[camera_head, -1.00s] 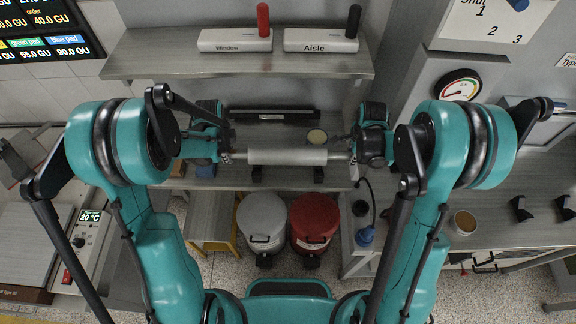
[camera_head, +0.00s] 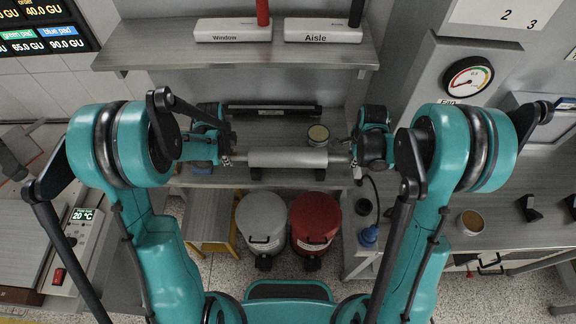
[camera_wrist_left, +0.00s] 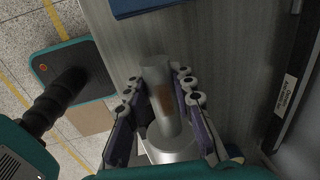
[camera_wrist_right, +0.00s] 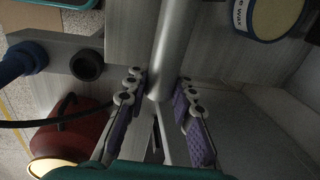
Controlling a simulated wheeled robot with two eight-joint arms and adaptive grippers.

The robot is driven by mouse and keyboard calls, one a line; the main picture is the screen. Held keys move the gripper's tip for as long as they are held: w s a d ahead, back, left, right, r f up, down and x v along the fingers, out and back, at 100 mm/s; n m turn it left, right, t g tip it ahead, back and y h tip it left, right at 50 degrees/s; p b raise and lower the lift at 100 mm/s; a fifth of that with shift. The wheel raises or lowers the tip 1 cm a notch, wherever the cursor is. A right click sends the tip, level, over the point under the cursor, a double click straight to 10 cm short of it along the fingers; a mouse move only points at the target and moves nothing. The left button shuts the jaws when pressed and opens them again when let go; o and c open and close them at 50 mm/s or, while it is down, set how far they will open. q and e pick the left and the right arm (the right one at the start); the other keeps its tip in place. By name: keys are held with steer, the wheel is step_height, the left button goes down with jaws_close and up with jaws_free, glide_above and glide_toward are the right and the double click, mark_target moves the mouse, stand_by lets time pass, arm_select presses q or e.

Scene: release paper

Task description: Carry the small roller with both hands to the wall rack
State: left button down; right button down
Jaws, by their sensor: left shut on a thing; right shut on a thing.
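The small roller (camera_head: 288,158) is a grey metal cylinder with thinner end shafts, held level across the middle of the head view. My left gripper (camera_head: 226,159) is shut on its left shaft; the left wrist view shows the roller end (camera_wrist_left: 160,105) between the fingers. My right gripper (camera_head: 354,160) is shut on its right shaft, and the right wrist view shows the shaft (camera_wrist_right: 160,85) between the fingers. The roller is in front of a grey bench shelf (camera_head: 250,182); the exact gap to it is unclear. No wall rack can be clearly identified.
A wax tin (camera_head: 318,134) and a dark bar (camera_head: 272,110) lie behind the roller. An upper shelf (camera_head: 150,50) carries white blocks marked Window (camera_head: 232,36) and Aisle (camera_head: 318,37).

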arm_select(q)
steer(key=shift+f, duration=0.4)
arm_select(e)
steer(key=shift+f, duration=0.4)
arm_select(q)
steer(key=c, duration=1.3)
jaws_free()
steer(key=shift+r, duration=0.2)
arm_select(e)
steer(key=c, duration=1.3)
jaws_free()
steer(key=shift+r, duration=0.15)
steer(key=shift+r, duration=0.25)
arm_select(q)
steer(key=r, duration=0.4)
steer(key=s+r, duration=0.1)
steer(key=r, duration=0.3)
steer(key=s+r, duration=0.1)
steer(key=r, duration=0.2)
steer(key=shift+r, duration=0.4)
arm_select(e)
steer(key=r, duration=0.3)
steer(key=s+r, duration=0.1)
steer(key=r, duration=0.3)
steer(key=s+r, duration=0.1)
steer(key=r, duration=0.3)
steer(key=shift+r, duration=0.2)
